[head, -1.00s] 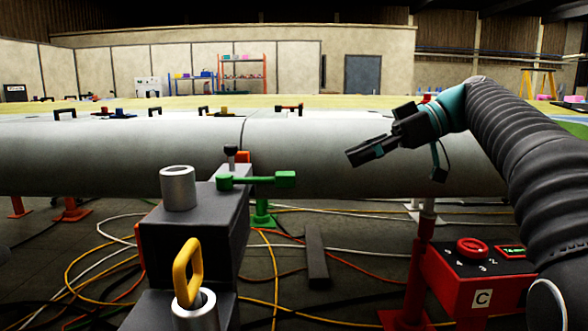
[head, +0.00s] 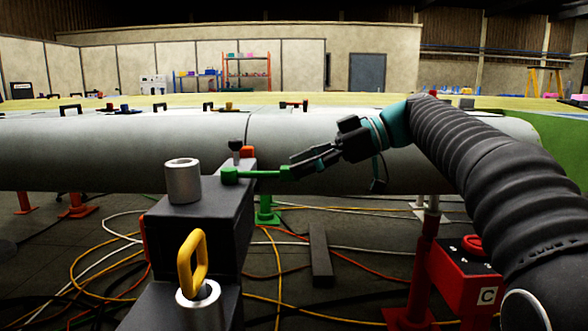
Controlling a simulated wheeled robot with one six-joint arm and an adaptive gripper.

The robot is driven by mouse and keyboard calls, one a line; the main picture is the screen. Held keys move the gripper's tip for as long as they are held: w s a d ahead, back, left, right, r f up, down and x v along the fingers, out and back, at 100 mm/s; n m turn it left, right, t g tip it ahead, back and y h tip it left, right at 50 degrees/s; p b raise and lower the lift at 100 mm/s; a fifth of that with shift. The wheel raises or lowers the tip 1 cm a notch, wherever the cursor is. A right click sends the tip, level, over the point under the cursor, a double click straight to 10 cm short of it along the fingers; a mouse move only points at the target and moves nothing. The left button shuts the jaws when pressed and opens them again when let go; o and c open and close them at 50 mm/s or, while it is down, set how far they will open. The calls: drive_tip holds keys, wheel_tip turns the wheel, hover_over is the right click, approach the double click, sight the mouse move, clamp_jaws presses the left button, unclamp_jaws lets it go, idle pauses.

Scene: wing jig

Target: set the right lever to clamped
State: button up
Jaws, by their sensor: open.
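A green lever (head: 258,174) lies roughly level on top of the dark jig block (head: 200,235). Its pivot is at the left, and its bar points right, past the block's edge. My gripper (head: 294,165) is open, with its fingers pointing left at the lever's right end. The fingertips overlap that end in the picture and partly hide it. I cannot tell whether they touch it. No clamp marking is readable.
A metal cylinder (head: 183,181) and a yellow handle (head: 194,265) are nearby. The long pale wing (head: 90,150) runs behind. A red control box (head: 468,275) stands at the right.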

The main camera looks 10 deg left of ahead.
drive_tip(key=shift+x, duration=1)
clamp_jaws()
drive_tip(key=shift+d+b, duration=0.15)
drive_tip(key=shift+b, duration=0.15)
